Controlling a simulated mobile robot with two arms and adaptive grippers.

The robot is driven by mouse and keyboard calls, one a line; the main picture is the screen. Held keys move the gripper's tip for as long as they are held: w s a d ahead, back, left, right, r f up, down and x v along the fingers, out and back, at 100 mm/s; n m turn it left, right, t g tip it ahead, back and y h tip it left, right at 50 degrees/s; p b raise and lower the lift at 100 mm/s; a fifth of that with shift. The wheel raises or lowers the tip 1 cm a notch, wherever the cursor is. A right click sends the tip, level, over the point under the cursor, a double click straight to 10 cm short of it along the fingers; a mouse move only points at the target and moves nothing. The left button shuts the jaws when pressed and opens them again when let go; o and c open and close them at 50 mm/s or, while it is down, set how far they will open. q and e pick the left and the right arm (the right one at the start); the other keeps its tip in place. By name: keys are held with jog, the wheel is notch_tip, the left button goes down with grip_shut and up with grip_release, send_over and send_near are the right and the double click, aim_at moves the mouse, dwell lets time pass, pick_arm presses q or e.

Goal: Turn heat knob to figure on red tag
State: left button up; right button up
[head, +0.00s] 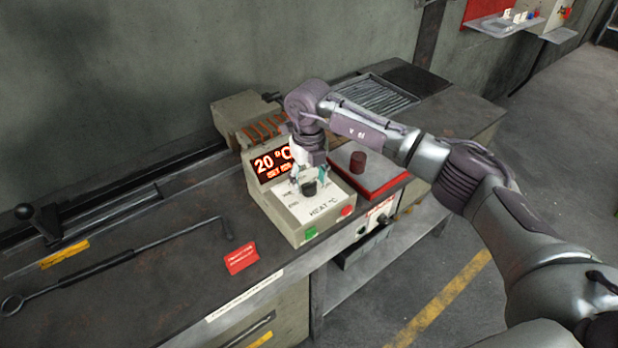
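The heat control box (300,225) stands on the bench, with a sloped panel marked "HEAT °C". Its black heat knob (309,189) sits at the upper middle of the panel. The display (272,164) reads 20 °C, with a smaller line below that I cannot read. The red tag (241,258) lies on the bench to the left of the box; its lettering is too small to read. My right gripper (309,180) points down over the knob, its fingertips apart on either side of it. I cannot tell whether they touch it. My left gripper is out of view.
A green button (310,233) and a red button (347,211) sit on the box's front edge. A long hooked rod (130,255) lies on the left of the bench.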

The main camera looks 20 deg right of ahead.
jog(key=c, duration=0.9)
jog(key=shift+f+n+b, duration=0.2)
jog(key=shift+n+b, duration=1.6)
jog(key=shift+b, duration=0.1)
jog(key=n+b, duration=0.2)
jog(key=shift+n, duration=0.4)
jog(key=n+b, duration=0.2)
jog(key=n, duration=0.1)
jog(key=shift+r+n, duration=0.1)
jog(key=shift+n, duration=0.2)
jog(key=n+b, duration=0.1)
jog(key=n, duration=0.1)
jog(key=shift+n+b, duration=0.3)
jog(key=shift+b, duration=0.05)
jog(key=n+b, duration=0.1)
jog(key=n, duration=0.2)
jog(key=shift+r+n, duration=0.1)
jog(key=shift+n, duration=0.2)
jog(key=n+b, duration=0.1)
jog(key=n, duration=0.2)
jog(key=shift+n, duration=0.3)
jog(key=shift+r+n+b, duration=0.1)
jog(key=shift+n+b, duration=0.2)
jog(key=shift+n, duration=1.6)
